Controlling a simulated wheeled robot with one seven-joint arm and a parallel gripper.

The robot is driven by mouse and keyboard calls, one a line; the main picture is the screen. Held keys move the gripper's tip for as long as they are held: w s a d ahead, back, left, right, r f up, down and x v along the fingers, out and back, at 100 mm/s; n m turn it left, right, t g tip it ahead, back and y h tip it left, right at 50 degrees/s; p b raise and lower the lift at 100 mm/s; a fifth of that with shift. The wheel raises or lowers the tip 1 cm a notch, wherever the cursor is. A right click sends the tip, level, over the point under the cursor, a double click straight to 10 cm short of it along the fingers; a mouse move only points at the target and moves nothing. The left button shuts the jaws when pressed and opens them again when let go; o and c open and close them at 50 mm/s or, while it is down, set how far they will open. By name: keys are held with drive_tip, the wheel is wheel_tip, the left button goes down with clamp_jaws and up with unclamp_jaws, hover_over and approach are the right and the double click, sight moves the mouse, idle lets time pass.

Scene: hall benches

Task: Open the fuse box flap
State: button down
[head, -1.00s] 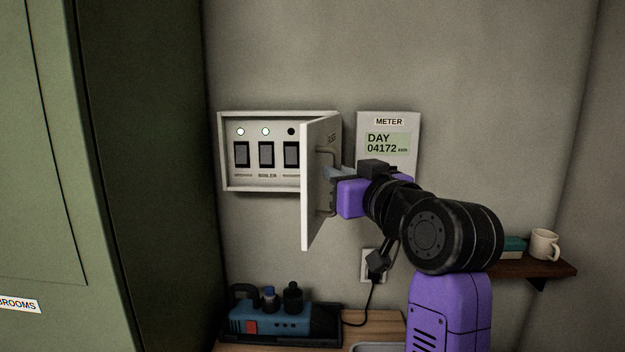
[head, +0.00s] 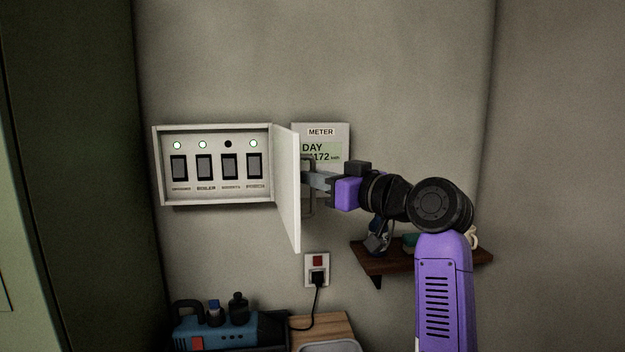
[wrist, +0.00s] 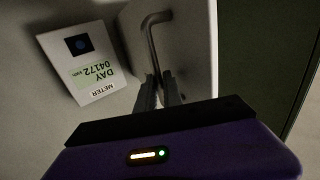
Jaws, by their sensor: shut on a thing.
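The fuse box (head: 165,198) is on the wall, its front uncovered, with a row of several dark switches and small lamps above them. Its white flap (head: 288,200) is hinged at the box's right side and stands out from the wall, seen nearly edge-on. My gripper (head: 312,181) is on the flap's right-hand face, shut on the flap's handle, which is partly hidden. In the wrist view, the grey bar handle (wrist: 152,38) stands on the flap (wrist: 190,45), and my fingers (wrist: 158,92) close at its lower part.
A meter (head: 321,132) hangs on the wall right of the box, partly behind the flap and gripper. Below are a socket (head: 317,268) with a cable, a blue tool (head: 215,335) and a wooden shelf (head: 375,262). A dark cabinet (head: 90,180) stands left.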

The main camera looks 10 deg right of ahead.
drive_tip(key=shift+f, duration=0.1)
drive_tip(key=c, duration=1.5)
unclamp_jaws()
drive_tip(key=shift+w+a, duration=0.1)
drive_tip(key=shift+w, duration=0.05)
drive_tip(key=b+v, duration=0.2)
drive_tip(key=v, duration=0.6)
drive_tip(key=shift+w, duration=0.1)
